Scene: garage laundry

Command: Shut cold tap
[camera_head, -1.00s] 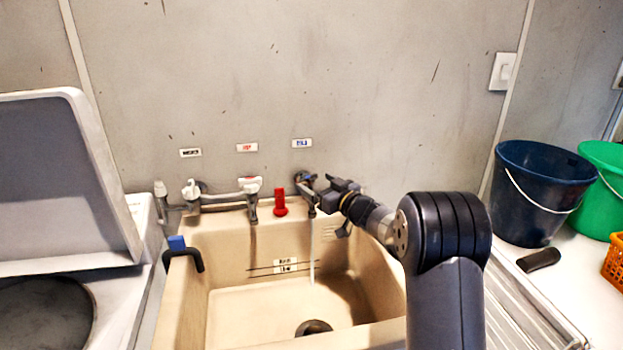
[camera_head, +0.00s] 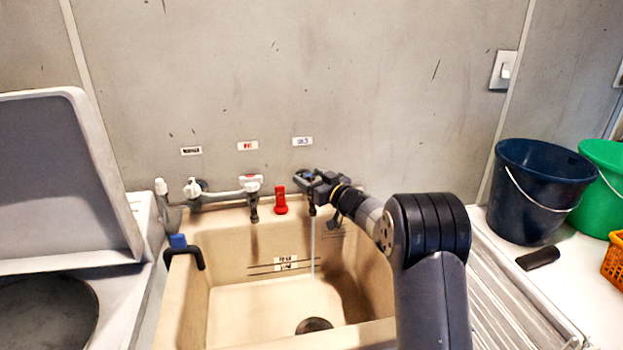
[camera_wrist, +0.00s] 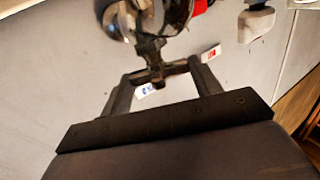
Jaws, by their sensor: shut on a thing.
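The cold tap (camera_head: 312,210) is at the right end of the row of taps behind the sink, below the blue-marked label (camera_head: 302,141). A thin stream of water (camera_head: 313,250) runs from its spout into the beige sink (camera_head: 185,290). My gripper (camera_head: 308,181) is at the top of this tap, reaching in from the right, and is shut on its handle. In the wrist view the two fingers (camera_wrist: 160,80) stand on either side of the dark metal tap handle (camera_wrist: 153,50). The gripper hides most of the handle in the head view.
A tap with a white handle (camera_head: 250,183) and a red upright piece (camera_head: 281,200) stand left of the gripper. A black hook-shaped piece with a blue block (camera_head: 186,252) is on the sink's left rim. Dark blue (camera_head: 540,200) and green buckets (camera_head: 605,190) stand right.

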